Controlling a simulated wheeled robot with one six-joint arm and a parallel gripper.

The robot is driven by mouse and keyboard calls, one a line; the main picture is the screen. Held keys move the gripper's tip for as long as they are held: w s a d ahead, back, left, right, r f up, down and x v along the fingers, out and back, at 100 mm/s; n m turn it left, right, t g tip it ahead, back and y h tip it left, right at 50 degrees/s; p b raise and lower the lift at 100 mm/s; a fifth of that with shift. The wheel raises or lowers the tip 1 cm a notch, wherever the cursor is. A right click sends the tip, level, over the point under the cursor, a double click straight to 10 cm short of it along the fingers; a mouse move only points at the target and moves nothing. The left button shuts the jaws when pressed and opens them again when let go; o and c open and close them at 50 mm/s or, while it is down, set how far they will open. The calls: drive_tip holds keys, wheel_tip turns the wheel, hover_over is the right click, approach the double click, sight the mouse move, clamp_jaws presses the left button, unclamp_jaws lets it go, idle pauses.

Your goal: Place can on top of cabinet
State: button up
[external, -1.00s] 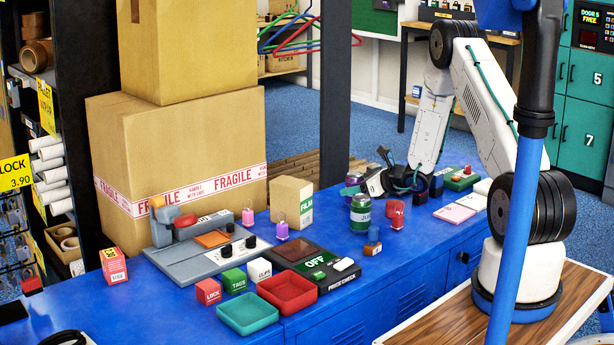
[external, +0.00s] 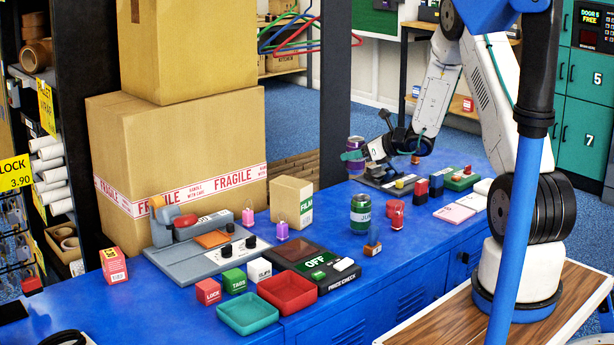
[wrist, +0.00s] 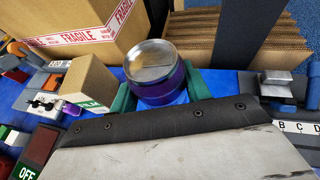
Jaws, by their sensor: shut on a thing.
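A purple can (external: 355,144) with a silver lid is held in my gripper (external: 354,156), towards the far side of the blue cabinet top (external: 190,300). In the wrist view the can (wrist: 158,82) stands upright between the two green fingers (wrist: 160,98), which are shut on its sides. It appears raised a little above the blue surface; its base is mostly hidden. A second, green can (external: 361,214) stands upright on the blue top, nearer the camera and apart from my gripper.
Left of the cans are a FILM carton (external: 292,200), a price check device (external: 318,265) and a grey scale-like machine (external: 205,240). A labelled rack (external: 385,178) lies right of my gripper. Large cartons (external: 180,150) stand behind.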

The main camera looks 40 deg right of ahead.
sight(354, 137)
wheel_tip(354, 137, up, 5)
drive_tip(key=shift+f, duration=0.2)
drive_tip(key=s+a+n+g+y, duration=0.2)
drive_tip(key=s+a+n+y, duration=0.1)
drive_tip(key=a, duration=1)
drive_tip(key=s+a+n+g+y, duration=0.2)
drive_tip(key=a+n, duration=0.1)
drive_tip(key=a, duration=1.1)
drive_tip(key=s+a+n+g+y, duration=0.2)
drive_tip(key=s+a+n+y, duration=0.1)
drive_tip(key=a, duration=1)
drive_tip(key=s+a+n+g+y, duration=0.2)
drive_tip(key=s+a+n+g, duration=0.65)
drive_tip(key=s+a, duration=1.6)
wheel_tip(354, 137, down, 10)
drive_tip(key=s+d, duration=0.1)
drive_tip(key=d, duration=0.1)
drive_tip(key=shift+m, duration=0.45)
drive_tip(key=w+a, duration=0.3)
drive_tip(key=w, duration=0.1)
drive_tip(key=w+a+f, duration=0.1)
drive_tip(key=w+a, duration=0.1)
drive_tip(key=w, duration=0.3)
drive_tip(key=w+a, duration=0.3)
drive_tip(key=w, duration=0.1)
drive_tip(key=shift+w+a+f, duration=0.15)
drive_tip(key=shift+w+a, duration=0.15)
drive_tip(key=shift+w, duration=0.05)
drive_tip(key=shift+s+f, duration=0.1)
drive_tip(key=shift+f, duration=1.65)
